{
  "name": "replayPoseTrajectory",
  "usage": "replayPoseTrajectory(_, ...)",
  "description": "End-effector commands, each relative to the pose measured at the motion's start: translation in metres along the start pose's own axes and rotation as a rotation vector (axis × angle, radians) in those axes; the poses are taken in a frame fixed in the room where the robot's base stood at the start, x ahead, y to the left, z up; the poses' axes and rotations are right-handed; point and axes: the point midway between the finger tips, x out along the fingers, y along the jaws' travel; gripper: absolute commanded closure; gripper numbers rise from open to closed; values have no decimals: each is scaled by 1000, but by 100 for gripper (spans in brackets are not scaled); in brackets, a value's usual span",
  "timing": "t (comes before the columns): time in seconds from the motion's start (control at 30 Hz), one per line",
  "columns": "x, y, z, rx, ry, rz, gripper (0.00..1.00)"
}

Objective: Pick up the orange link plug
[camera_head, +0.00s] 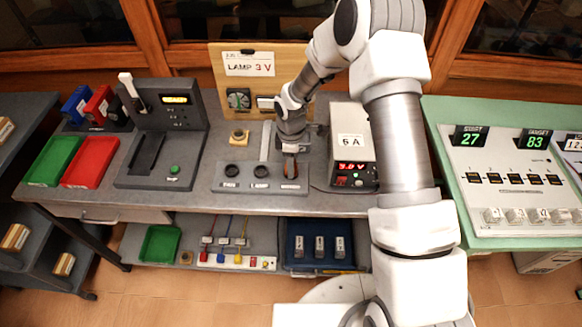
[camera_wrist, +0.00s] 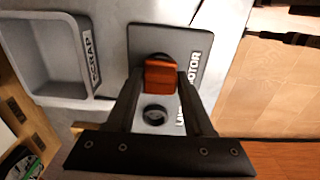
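The orange link plug (camera_wrist: 160,76) stands in the plate marked with "MOTOR" in the wrist view, above a dark round socket. My gripper (camera_wrist: 160,72) is over it, with one dark finger on each side of the plug. The fingers look open, with only a narrow gap to the plug; contact is hard to judge. In the head view, my gripper (camera_head: 290,150) points down at the right end of the grey socket panel (camera_head: 232,187). The plug (camera_head: 290,169) shows there as a small orange patch, partly hidden by the fingers.
A grey tray labelled SCRAP (camera_wrist: 40,91) lies beside the plate in the wrist view. In the head view, a power supply (camera_head: 351,145) stands close right of my gripper. An upright lamp board (camera_head: 226,82) is behind. A dark fixture (camera_head: 187,147) and red tray (camera_head: 90,162) stand left.

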Motion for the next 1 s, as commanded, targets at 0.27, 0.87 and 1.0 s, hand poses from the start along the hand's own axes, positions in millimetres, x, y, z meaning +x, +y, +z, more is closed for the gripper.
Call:
replayPoseTrajectory(0.27, 0, 0, 0, 0, 0, 0, 100)
replayPoseTrajectory(0.87, -56, 1, 0, 2, 1, 5, 100)
replayPoseTrajectory(1.0, -80, 1, 0, 1, 1, 4, 100)
